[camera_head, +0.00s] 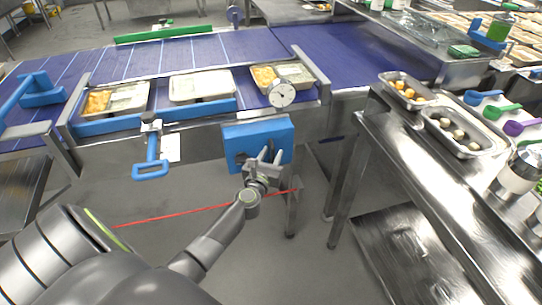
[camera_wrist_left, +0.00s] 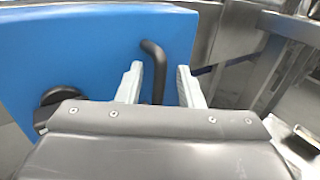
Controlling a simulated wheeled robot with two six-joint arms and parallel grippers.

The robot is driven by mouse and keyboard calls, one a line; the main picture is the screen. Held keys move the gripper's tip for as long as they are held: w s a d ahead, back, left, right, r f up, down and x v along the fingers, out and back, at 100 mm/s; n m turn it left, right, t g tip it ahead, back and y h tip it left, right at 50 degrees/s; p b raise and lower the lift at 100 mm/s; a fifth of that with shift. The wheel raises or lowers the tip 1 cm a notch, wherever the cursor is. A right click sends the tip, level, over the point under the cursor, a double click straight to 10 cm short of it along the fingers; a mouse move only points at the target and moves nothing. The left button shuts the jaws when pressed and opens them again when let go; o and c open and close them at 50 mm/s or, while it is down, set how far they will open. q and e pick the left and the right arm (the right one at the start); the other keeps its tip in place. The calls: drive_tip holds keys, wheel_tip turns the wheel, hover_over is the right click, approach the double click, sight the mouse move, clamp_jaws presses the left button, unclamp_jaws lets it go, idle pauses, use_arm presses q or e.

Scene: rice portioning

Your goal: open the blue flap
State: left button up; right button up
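The blue flap (camera_head: 232,139) is a blue panel on the front of the conveyor, below the white dial. In the left wrist view the blue flap (camera_wrist_left: 85,45) fills the upper left and carries a black bent handle (camera_wrist_left: 156,72) and a round black knob (camera_wrist_left: 60,95). My left gripper (camera_head: 265,160) is in front of the flap's lower right part. My right gripper is not seen.
Trays of food (camera_head: 115,98) sit on the purple conveyor (camera_head: 140,60). A blue loop handle (camera_head: 150,170) hangs left of the flap. A steel table (camera_head: 400,150) with trays and coloured scoops stands to the right. A table leg (camera_head: 292,210) is close to my left gripper.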

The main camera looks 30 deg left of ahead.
use_arm(q)
drive_tip(key=shift+c, duration=0.3)
clamp_jaws()
drive_tip(key=shift+d, duration=0.15)
